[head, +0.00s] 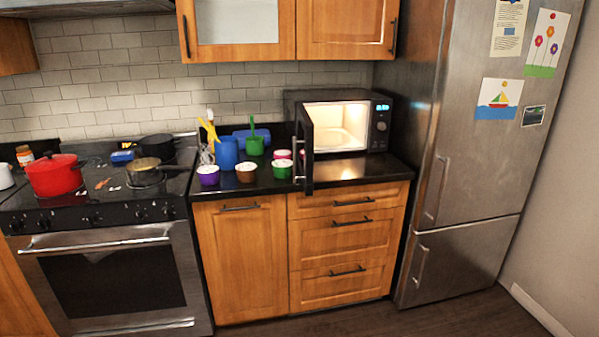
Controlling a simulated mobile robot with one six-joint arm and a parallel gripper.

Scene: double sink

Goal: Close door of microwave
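The black microwave (378,133) stands at the right end of the dark counter, beside the fridge. Its inside is lit and looks empty. Its door (304,150) is open, hinged on the left side, and sticks out toward the front edge of the counter. The door handle (298,158) shows as a thin vertical bar on the door. The control panel is at the right of the microwave's front. My gripper is not in view.
The stove (97,225) with a red pot (54,175) is left; the fridge (470,150) is right. Floor shows in front.

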